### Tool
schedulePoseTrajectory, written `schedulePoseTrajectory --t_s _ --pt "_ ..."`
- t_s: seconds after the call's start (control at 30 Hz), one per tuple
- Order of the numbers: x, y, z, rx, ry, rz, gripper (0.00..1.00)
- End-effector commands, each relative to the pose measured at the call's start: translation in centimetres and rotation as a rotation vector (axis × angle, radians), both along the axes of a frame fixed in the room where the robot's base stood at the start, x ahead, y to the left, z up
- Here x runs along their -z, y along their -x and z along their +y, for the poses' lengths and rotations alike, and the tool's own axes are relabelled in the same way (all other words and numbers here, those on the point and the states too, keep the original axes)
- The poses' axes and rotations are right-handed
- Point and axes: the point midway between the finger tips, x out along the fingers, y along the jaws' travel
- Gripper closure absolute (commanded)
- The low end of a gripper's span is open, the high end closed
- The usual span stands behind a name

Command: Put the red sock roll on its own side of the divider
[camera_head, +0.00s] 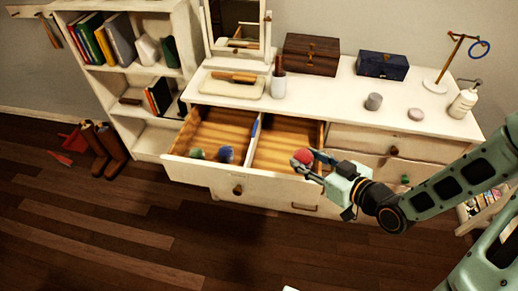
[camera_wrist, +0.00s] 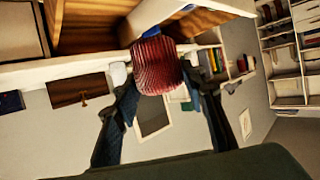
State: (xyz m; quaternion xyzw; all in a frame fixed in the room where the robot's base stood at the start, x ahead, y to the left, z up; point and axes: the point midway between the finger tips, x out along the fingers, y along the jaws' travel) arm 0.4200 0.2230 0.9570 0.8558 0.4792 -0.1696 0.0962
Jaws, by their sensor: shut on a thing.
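The red sock roll (camera_head: 303,156) is held between the fingers of my gripper (camera_head: 308,163), over the front right corner of the open drawer (camera_head: 205,177). In the wrist view the ribbed red roll (camera_wrist: 157,66) sits between the two fingertips. The divider (camera_head: 250,146) splits the drawer into left and right compartments, and a blue mark shows near its far end. A green sock roll (camera_head: 197,153) and a blue sock roll (camera_head: 226,154) lie in the left compartment near the front. The visible part of the right compartment is empty; its front right corner is hidden by my gripper.
The white dresser top (camera_head: 330,95) holds a mirror (camera_head: 236,25), a brown box (camera_head: 311,54), a dark blue box (camera_head: 382,65), a bottle (camera_head: 278,80) and a jewelry stand (camera_head: 440,75). A bookshelf (camera_head: 140,75) stands left, with boots (camera_head: 104,147) beside it. Floor in front is clear.

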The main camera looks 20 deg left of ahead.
Motion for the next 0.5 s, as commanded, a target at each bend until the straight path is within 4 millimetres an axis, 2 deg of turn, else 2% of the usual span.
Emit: schedulePoseTrajectory --t_s 0.5 --pt "1.2 -1.3 0.9 -0.003 -0.005 -0.007 0.85"
